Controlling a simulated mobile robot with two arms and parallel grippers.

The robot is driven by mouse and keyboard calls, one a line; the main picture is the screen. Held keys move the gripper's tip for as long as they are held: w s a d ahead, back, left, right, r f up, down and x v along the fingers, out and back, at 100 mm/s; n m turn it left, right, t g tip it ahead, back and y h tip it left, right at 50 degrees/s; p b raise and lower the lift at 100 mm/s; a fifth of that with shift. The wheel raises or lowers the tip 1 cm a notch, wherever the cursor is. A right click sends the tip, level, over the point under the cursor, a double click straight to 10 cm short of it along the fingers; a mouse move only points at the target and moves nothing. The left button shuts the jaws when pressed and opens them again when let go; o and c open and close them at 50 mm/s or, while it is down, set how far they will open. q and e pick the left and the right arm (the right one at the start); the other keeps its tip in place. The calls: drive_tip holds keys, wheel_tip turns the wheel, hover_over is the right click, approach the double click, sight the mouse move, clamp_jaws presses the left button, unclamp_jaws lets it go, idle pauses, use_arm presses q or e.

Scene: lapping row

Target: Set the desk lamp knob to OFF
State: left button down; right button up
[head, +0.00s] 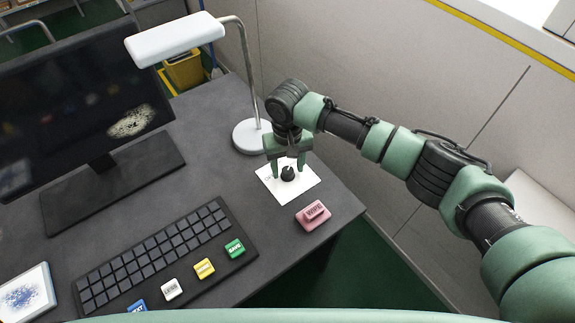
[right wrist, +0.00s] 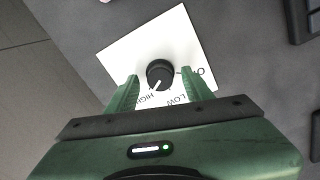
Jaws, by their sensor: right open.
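The desk lamp knob (head: 288,174) is black and round, on a white label plate (head: 306,189) on the desk. In the right wrist view, the knob (right wrist: 160,70) has a white pointer line slanting down-left, toward the word HIGH on the plate (right wrist: 130,48). LOW is printed to the right of HIGH, and a partly hidden word starting with O is further right. The white desk lamp (head: 176,40) stands behind on a round base. My right gripper (head: 288,165) is open over the knob, with one finger on each side; the wrist view shows the fingers (right wrist: 160,77) apart from it. My left gripper is out of view.
A pink block (head: 313,214) lies near the desk's right edge, close to the plate. A black keyboard (head: 150,255), several coloured labelled blocks and a monitor (head: 75,90) fill the left. A wall panel (head: 330,60) rises behind the desk.

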clamp_jaws()
